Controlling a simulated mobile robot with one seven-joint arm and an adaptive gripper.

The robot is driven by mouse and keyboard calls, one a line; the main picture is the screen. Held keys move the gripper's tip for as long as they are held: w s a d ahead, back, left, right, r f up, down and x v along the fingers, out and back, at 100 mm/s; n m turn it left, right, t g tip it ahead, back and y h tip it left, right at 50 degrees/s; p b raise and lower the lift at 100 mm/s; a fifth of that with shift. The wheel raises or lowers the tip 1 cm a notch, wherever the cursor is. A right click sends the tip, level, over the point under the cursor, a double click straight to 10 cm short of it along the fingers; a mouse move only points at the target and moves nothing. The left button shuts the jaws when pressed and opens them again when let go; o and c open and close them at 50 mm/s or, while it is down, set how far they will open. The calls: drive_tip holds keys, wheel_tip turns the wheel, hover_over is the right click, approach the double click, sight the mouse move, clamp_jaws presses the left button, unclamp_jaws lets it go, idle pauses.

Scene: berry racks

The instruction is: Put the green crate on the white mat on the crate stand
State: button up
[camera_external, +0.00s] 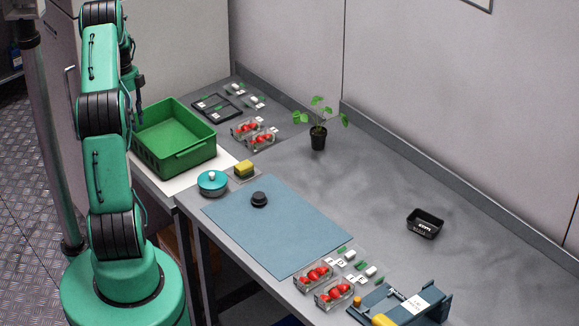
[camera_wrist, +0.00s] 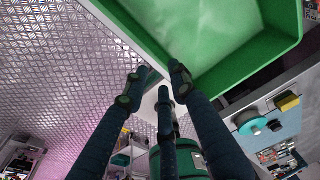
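The green crate (camera_external: 178,158) stands upright and looks empty, on a white mat (camera_external: 212,172) at the left end of the counter. In the wrist view the crate (camera_wrist: 285,48) fills the upper right, and a white strip of the mat (camera_wrist: 118,22) shows along its edge. My gripper (camera_wrist: 160,82) has its three fingers spread with nothing between them. It is beside the crate's edge, over the mat edge and floor, and does not visibly grip the crate. In the external view my gripper (camera_external: 136,98) is partly hidden behind my arm, at the crate's far left corner.
A teal round tin (camera_external: 212,184) and a yellow block (camera_external: 244,168) sit close to the crate's right. Strawberry punnets (camera_external: 246,128) and a dark tray (camera_external: 216,106) lie behind it. A potted plant (camera_external: 318,136) stands further right. The blue mat (camera_external: 285,232) is mostly clear.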

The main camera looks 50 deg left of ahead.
drive_tip(key=shift+a+r, duration=0.1)
drive_tip(key=shift+r, duration=0.45)
idle(0.7)
